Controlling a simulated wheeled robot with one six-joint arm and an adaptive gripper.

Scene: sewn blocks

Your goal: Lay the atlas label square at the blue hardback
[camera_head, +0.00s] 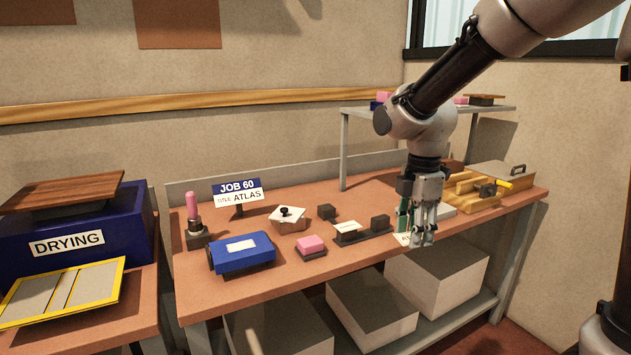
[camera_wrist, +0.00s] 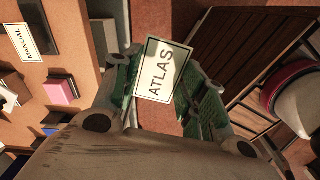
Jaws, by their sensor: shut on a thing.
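The atlas label (camera_wrist: 161,70) is a cream card with a dark border and the word ATLAS, tilted in the wrist view. My gripper (camera_wrist: 166,88) is shut on it, with green finger pads either side. In the head view my gripper (camera_head: 421,236) hangs at the bench's front edge, and the label (camera_head: 402,239) shows at its left, partly hidden by the fingers. The blue hardback (camera_head: 232,261) lies on the bench to the left, well apart from my gripper, with a pale blank rectangle on its top.
A holder with dark blocks (camera_head: 379,224) carries a MANUAL label (camera_wrist: 25,42). A pink-topped block (camera_head: 311,244) sits between it and the hardback. A JOB 60 ATLAS sign (camera_head: 238,192) stands behind the hardback. White boxes (camera_head: 372,309) sit below.

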